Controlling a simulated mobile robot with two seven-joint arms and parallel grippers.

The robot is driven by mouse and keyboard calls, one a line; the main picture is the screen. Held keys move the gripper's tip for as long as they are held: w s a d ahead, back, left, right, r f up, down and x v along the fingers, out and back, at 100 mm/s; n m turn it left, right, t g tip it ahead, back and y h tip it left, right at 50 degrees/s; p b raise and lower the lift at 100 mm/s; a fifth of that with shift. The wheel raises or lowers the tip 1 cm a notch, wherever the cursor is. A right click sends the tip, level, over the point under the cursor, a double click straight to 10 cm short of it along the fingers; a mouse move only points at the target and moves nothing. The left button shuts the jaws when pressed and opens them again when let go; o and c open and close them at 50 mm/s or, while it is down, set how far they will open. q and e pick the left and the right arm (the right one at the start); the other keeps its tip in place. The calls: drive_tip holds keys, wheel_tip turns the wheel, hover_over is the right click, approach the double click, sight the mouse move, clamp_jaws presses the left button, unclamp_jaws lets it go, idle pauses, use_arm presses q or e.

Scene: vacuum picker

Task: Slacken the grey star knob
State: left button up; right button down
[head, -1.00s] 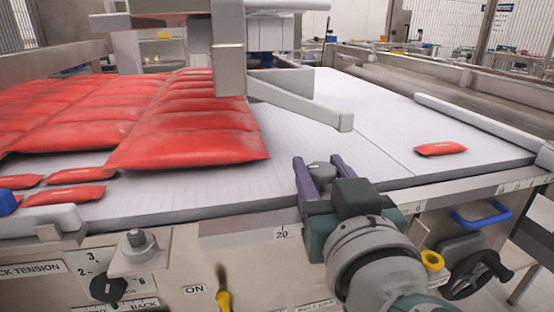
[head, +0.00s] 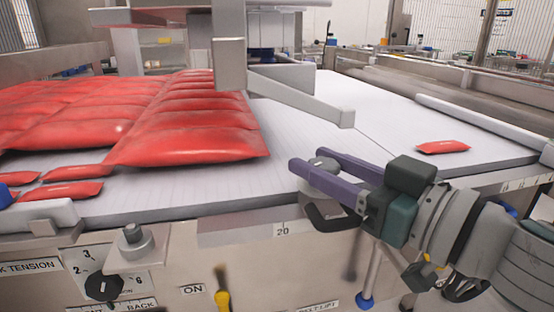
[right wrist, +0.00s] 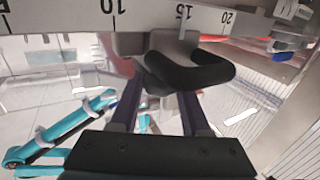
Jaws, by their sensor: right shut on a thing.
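The grey star knob (head: 325,164) sits at the front edge of the machine's white belt, in the middle of the head view. My right gripper (head: 308,160) reaches in from the right, its two purple fingers on either side of the knob and shut on it. The fingers hide part of the knob. In the right wrist view the purple fingers (right wrist: 160,92) point toward a grey block with a black handle (right wrist: 195,72) across it; I cannot make out the knob there. My left gripper is not in view.
The black handle (head: 330,217) hangs just below the fingers. Red pouches (head: 190,140) cover the belt's left part, and one red pouch (head: 442,147) lies at the right. A grey bar (head: 300,95) reaches over the belt. A black dial (head: 104,286) is on the front panel.

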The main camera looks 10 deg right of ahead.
drive_tip(key=shift+n+g+y, duration=0.3)
drive_tip(key=shift+y, duration=0.1)
drive_tip(key=shift+c, duration=1.9)
unclamp_jaws()
drive_tip(key=v, duration=1)
drive_tip(key=shift+p, duration=0.3)
